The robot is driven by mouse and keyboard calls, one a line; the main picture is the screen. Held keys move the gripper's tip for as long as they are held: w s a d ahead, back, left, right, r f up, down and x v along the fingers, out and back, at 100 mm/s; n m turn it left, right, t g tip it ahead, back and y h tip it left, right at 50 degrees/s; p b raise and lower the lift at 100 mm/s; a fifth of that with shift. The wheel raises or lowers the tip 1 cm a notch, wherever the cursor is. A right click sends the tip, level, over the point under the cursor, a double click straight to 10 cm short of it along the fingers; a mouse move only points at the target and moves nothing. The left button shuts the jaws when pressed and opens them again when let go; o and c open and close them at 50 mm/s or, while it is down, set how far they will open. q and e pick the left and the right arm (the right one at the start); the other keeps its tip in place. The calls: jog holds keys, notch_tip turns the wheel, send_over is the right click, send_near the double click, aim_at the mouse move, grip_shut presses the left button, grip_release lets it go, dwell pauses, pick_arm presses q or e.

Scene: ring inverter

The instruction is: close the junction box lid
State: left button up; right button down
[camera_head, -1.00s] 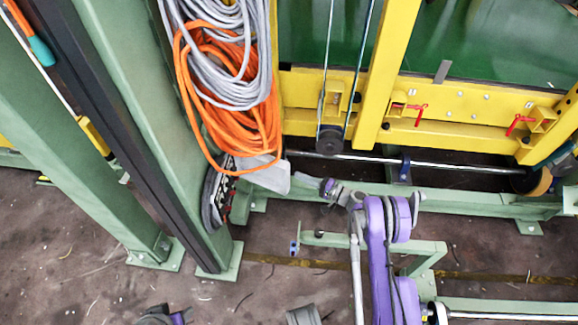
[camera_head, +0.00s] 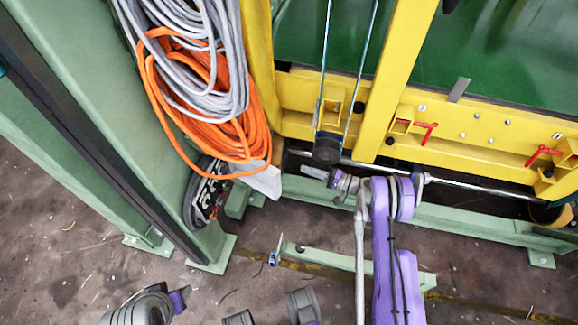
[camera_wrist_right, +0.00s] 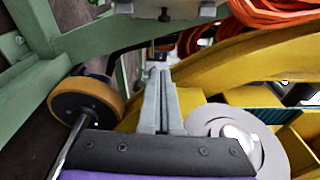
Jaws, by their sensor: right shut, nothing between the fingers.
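The junction box (camera_head: 205,196) is on the green post below the hanging cables, with dark parts inside showing. Its pale grey lid (camera_head: 263,181) stands open, sticking out to the right of the box; the cables partly cover it from above. My right gripper (camera_head: 308,172) is a short way right of the lid, pointing left toward it, apart from it by a small gap in the picture. The right wrist view shows its fingers (camera_wrist_right: 161,88) shut together with nothing between them. I cannot make out the lid in the wrist view. My left gripper is not seen.
Orange cable (camera_head: 205,125) and grey cable (camera_head: 195,50) coils hang just above the box. A yellow frame (camera_head: 295,92) and a metal shaft (camera_head: 455,183) lie behind my right arm. A low green rail (camera_head: 470,226) runs along the floor.

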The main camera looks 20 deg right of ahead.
aim_at(256, 170)
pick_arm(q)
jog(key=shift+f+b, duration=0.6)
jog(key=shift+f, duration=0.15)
pick_arm(e)
jog(key=w+a, duration=0.4)
jog(key=a, duration=0.6)
jog(key=shift+a+r, duration=0.2)
jog(key=shift+a, duration=0.05)
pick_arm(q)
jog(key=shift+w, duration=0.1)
pick_arm(e)
jog(key=shift+a, duration=0.1)
